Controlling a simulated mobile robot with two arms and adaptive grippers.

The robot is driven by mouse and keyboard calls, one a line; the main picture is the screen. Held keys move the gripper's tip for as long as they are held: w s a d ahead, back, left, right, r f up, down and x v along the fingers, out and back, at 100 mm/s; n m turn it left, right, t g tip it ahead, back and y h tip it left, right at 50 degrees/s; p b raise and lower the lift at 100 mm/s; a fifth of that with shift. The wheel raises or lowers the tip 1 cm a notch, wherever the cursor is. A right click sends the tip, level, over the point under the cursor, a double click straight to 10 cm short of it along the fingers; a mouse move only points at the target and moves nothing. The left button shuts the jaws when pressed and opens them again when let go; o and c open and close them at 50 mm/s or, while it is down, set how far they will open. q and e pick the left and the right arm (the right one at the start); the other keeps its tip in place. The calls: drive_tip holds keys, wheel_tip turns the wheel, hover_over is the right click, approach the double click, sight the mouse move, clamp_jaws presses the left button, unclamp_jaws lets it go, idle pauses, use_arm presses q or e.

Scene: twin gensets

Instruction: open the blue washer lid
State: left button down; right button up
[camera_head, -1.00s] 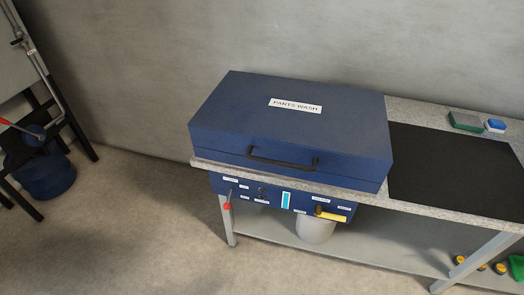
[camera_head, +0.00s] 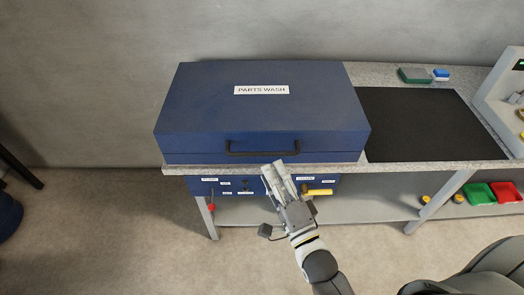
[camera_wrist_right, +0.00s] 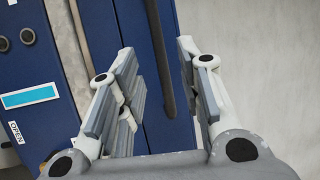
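The blue washer lid (camera_head: 262,105) is a wide box-shaped cover with a "PARTS WASH" label, and it is closed on the washer. Its dark bar handle (camera_head: 262,153) runs along the front face. My right gripper (camera_head: 273,168) reaches up from below, its fingertips near the right half of the handle. In the right wrist view the two fingers of my right gripper (camera_wrist_right: 157,50) are apart, with the dark handle (camera_wrist_right: 160,60) showing between them and slightly beyond. I cannot tell whether they touch it. My left gripper is not in view.
Below the bench top (camera_head: 440,167) is a blue control panel (camera_head: 232,186) with a red-tipped lever (camera_head: 211,207) and a yellow handle (camera_head: 320,192). A black mat (camera_head: 420,125) lies to the right. Red (camera_head: 508,192) and green (camera_head: 477,194) bins sit lower right.

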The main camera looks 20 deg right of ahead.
sight(263, 152)
drive_tip(key=x, duration=0.7)
drive_tip(key=shift+p, duration=0.4)
drive_tip(key=shift+c, duration=0.3)
clamp_jaws()
